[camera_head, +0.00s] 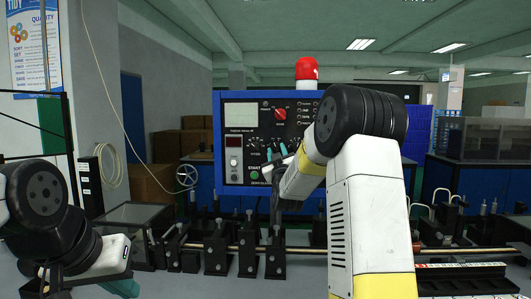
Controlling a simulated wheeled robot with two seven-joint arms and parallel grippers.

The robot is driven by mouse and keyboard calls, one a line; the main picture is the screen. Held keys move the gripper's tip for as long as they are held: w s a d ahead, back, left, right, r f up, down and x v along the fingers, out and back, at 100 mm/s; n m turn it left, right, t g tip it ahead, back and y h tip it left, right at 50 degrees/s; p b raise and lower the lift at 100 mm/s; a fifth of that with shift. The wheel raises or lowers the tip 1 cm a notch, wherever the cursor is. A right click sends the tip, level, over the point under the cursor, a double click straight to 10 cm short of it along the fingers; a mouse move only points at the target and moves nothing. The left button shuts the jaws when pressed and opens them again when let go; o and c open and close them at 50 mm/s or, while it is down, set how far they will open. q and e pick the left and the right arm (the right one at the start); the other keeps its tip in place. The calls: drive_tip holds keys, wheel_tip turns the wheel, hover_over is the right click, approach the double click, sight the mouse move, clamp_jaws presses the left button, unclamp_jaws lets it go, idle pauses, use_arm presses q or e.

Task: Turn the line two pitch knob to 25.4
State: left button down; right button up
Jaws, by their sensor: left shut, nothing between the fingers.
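The control panel (243,173) is dark, in a blue cabinet behind the machine. A row of small dials with white marks (252,141) crosses its middle. The line two pitch knob cannot be told apart; its label and setting are too small to read. My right gripper (276,154), with teal fingertips, is in front of the panel just below this row. Its arm hides the panel's lower right. Contact and finger gap are unclear. My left gripper (124,288) is shut and empty at the lower left, away from the panel.
A red selector (280,114) and a grey screen (239,115) are on the upper panel. A green start button (254,174) is lower. Black blocks on a metal rod (205,246) stand in front. A red lamp (306,69) tops the cabinet.

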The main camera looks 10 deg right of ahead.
drive_tip(key=shift+w, duration=0.1)
drive_tip(key=shift+r, duration=0.1)
clamp_jaws()
idle(0.3)
drive_tip(key=m+h, duration=0.1)
drive_tip(key=m, duration=0.2)
drive_tip(key=m+h, duration=0.2)
drive_tip(key=m, duration=0.1)
drive_tip(key=shift+a+r, duration=0.15)
drive_tip(key=shift+a, duration=0.05)
drive_tip(key=shift+a+m+g+h, duration=0.1)
drive_tip(key=shift+m+g+h, duration=0.35)
drive_tip(key=shift+m+h, duration=0.9)
drive_tip(key=shift+a+m+g+h, duration=0.1)
drive_tip(key=shift+m+g+h, duration=0.35)
drive_tip(key=shift+m, duration=1.7)
drive_tip(key=shift+r, duration=0.1)
